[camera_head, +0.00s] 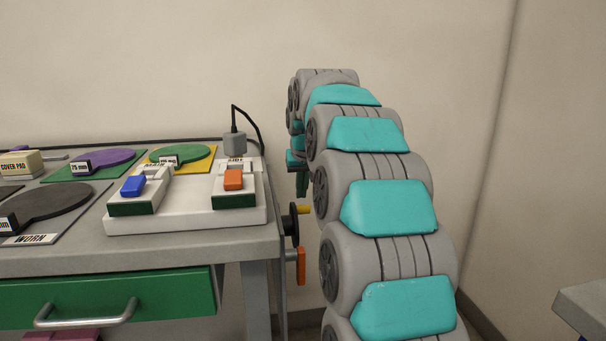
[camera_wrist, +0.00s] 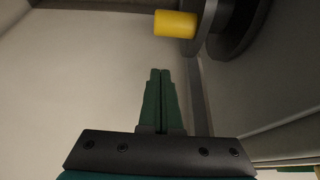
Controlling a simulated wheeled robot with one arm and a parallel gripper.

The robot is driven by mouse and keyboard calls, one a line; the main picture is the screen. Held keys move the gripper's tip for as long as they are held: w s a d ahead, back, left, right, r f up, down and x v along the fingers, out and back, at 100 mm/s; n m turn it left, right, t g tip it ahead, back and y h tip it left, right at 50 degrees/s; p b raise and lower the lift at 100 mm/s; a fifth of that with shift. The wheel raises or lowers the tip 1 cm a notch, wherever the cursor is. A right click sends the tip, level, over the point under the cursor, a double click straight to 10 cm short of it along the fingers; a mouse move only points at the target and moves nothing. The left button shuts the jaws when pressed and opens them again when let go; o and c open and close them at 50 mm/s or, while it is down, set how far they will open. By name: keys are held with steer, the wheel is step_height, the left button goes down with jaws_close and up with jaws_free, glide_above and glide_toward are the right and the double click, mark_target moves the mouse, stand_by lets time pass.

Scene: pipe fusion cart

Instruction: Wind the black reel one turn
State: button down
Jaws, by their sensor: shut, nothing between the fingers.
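The black reel (camera_head: 290,226) is mounted on the right side of the cart, below the worktop, with a yellow handle (camera_head: 303,209) sticking out to the right. In the wrist view the dark reel (camera_wrist: 238,28) is at the top right and its yellow handle (camera_wrist: 175,24) points left. My gripper (camera_wrist: 160,72) is shut and empty, its green fingers together. Its tips are below the yellow handle in that picture and apart from it. In the head view my gripper (camera_head: 302,190) is partly hidden by my arm, just above the handle.
An orange handle (camera_head: 301,266) hangs below the reel on the cart's side. The worktop (camera_head: 190,245) holds a white block unit (camera_head: 190,219) with blue and orange switches, and round pads. A green drawer (camera_head: 110,299) is underneath. A grey surface (camera_head: 583,310) stands at the far right.

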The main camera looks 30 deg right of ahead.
mark_target(293, 225)
steer(key=shift+s+a, duration=0.3)
steer(key=shift+s, duration=0.7)
steer(key=shift+s+a, duration=0.3)
steer(key=shift+s, duration=0.65)
steer(key=shift+s+a+t+b, duration=0.1)
steer(key=shift+s+t+b, duration=0.35)
steer(key=shift+t+b, duration=0.55)
steer(key=shift+s+a+f+t+h+b, duration=0.15)
steer(key=shift+s+t+h+b, duration=0.15)
steer(key=shift+b, duration=0.5)
